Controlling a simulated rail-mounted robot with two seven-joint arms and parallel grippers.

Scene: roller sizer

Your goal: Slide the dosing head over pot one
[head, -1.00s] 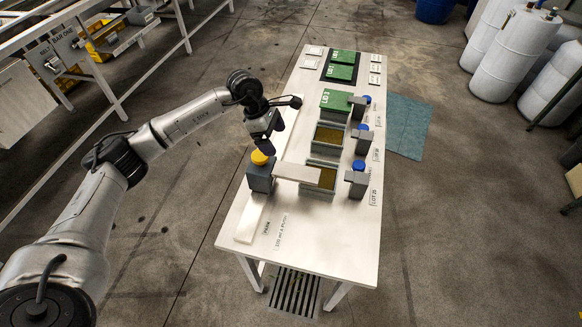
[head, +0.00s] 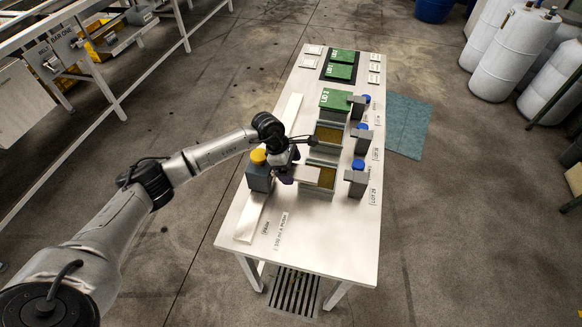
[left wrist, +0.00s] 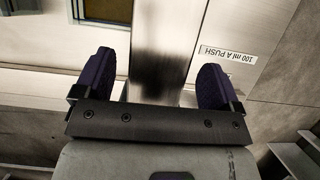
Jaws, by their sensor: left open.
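The dosing head is a dark grey block (head: 258,178) with a yellow cap (head: 258,156), at the near left of the white table. Its flat pale arm (head: 305,175) reaches right over the nearest open pot (head: 322,187). My left gripper (head: 286,174) is at this arm, just right of the block, and partly hides it. In the left wrist view, the open purple fingers (left wrist: 155,85) lie on either side of the metal arm (left wrist: 158,45), with gaps visible. A second open pot (head: 328,136) holds brown material. I cannot read which pot is one. My right gripper is not in view.
A pale strip (head: 247,218) runs along the table's left side. A green lid (head: 336,99) covers a third box; more green lids lie at the back. Several blue-capped grey posts, one nearest (head: 356,182), line the right side. A "100 ml A PUSH" label (left wrist: 228,52) is near the arm.

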